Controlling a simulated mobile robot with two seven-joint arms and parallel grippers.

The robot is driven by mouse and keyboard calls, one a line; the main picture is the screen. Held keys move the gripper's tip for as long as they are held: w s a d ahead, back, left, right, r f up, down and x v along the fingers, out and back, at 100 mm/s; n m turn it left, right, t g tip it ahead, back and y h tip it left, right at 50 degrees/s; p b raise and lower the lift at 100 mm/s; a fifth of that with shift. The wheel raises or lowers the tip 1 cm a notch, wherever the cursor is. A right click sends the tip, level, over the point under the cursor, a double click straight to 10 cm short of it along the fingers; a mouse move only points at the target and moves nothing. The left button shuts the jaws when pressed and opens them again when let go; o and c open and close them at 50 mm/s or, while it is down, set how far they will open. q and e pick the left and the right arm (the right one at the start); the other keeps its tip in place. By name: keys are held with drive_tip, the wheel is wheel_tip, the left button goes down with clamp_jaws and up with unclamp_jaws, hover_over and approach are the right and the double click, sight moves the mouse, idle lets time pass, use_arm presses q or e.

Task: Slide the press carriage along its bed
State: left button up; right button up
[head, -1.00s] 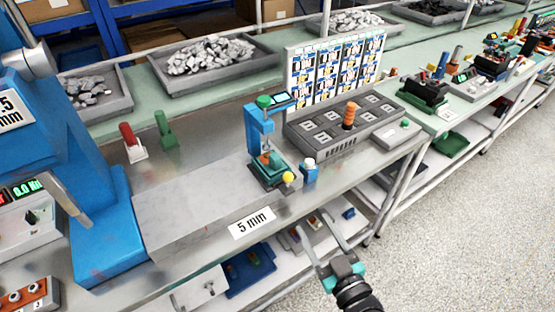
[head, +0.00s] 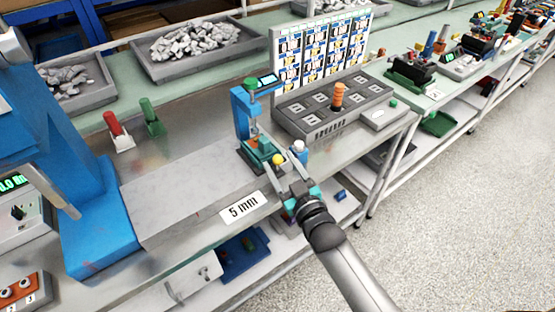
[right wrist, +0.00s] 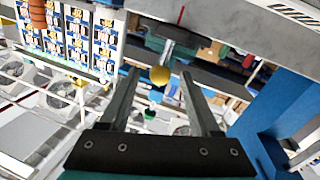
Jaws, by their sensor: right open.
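The small blue press (head: 241,115) with a green knob on top stands at the right end of the grey bed (head: 190,198), which carries a "5 mm" label. Its dark green carriage (head: 256,148) sits at the press foot. A yellow ball knob (head: 277,159) is on the carriage's near side; it also shows in the right wrist view (right wrist: 160,75). My right gripper (head: 284,172) is open at the bench's front edge, its fingers reaching toward the yellow knob. In the right wrist view the knob appears between the fingertips; contact cannot be told. My left gripper is not in view.
A white-topped blue post (head: 299,150) stands close beside my right fingers. A grey panel (head: 320,105) with an orange knob is behind it. A large blue machine (head: 80,190) stands at left. Red (head: 112,124) and green (head: 150,115) levers stand behind the bed.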

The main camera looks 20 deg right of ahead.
drive_tip(key=shift+w+a, duration=0.2)
drive_tip(key=shift+w, duration=0.9)
clamp_jaws()
idle(0.8)
